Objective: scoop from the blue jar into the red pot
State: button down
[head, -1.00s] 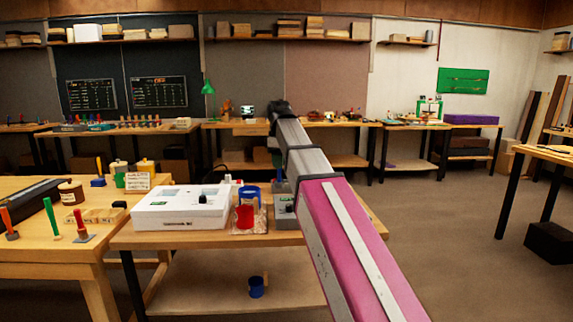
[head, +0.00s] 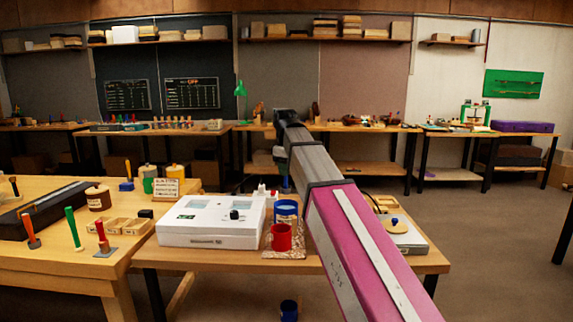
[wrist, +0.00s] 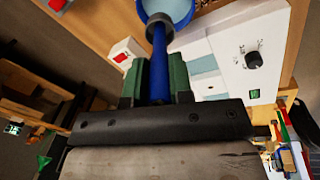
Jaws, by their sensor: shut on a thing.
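The blue jar (head: 286,208) stands on the near bench, with the red pot (head: 281,237) just in front of it. In the wrist view my gripper (wrist: 157,85) has its green fingers shut on a blue handle (wrist: 159,62) of a scoop. The handle runs up to a grey end at the blue jar (wrist: 184,8), whose pale inside shows at the top edge. I cannot tell whether the scoop's end is in the jar or above it. In the head view my gripper is mostly hidden behind my arm. The red pot is not clear in the wrist view.
A white box with a knob (head: 210,221) stands left of the jar and pot. A flat grey device (head: 405,233) lies right of my arm.

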aim_at(286, 189)
jog(key=shift+f, duration=5.35)
jog(key=shift+r, duration=6.9)
